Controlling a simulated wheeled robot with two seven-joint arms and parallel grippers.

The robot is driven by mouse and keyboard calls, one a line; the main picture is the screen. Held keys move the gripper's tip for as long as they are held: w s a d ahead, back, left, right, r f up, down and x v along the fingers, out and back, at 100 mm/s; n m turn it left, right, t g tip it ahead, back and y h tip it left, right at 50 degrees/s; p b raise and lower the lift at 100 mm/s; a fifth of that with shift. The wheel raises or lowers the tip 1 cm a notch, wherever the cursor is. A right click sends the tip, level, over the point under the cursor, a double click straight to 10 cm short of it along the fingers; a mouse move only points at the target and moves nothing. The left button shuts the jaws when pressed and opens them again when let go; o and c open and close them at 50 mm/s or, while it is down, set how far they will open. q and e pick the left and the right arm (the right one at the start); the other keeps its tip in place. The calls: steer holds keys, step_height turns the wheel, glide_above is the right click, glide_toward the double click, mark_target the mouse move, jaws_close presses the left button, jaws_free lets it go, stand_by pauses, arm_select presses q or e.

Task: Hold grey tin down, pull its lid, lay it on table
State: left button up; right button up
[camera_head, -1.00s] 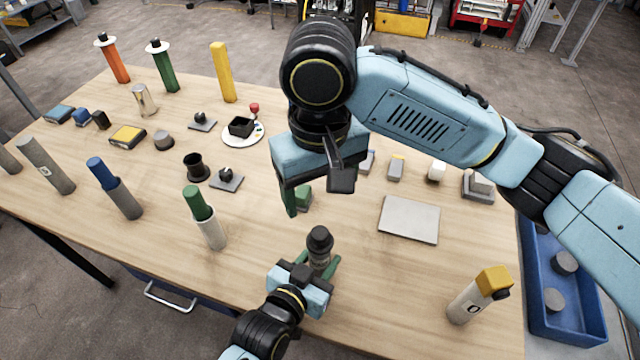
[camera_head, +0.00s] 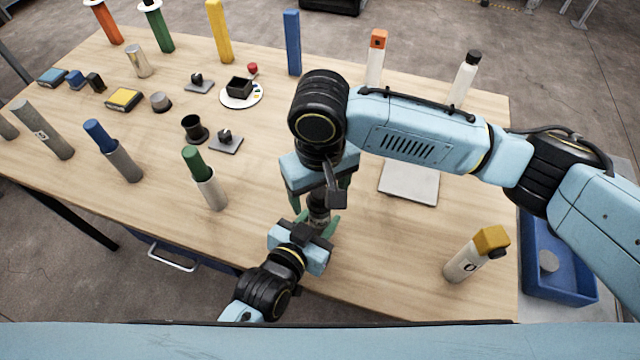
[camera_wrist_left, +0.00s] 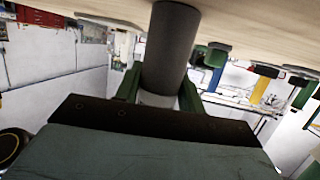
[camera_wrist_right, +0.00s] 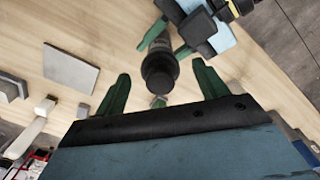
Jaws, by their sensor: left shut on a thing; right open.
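The grey tin (camera_head: 318,215) stands upright near the front of the table, largely hidden by my grippers in the head view. Its dark grey body fills the top middle of the left wrist view (camera_wrist_left: 170,50). My left gripper (camera_wrist_left: 160,92) is shut on the tin from the front side. The tin's black round lid (camera_wrist_right: 160,70) is on top, in the right wrist view. My right gripper (camera_wrist_right: 162,82) is open just above the tin, with its green fingers on either side of the lid, apart from it in that view.
A light grey plate (camera_head: 408,185) lies to the right of the tin. A white bottle with a yellow top (camera_head: 475,255) stands near the front right, and a green-topped cylinder (camera_head: 204,180) to the left. A blue bin (camera_head: 558,285) is beyond the right edge. Bare table surrounds the plate.

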mark_target(320, 192)
steer(key=c, duration=1)
steer(key=shift+c, duration=0.3)
steer(key=shift+r, duration=0.15)
steer(key=shift+r, duration=1.4)
steer(key=shift+r, duration=1.5)
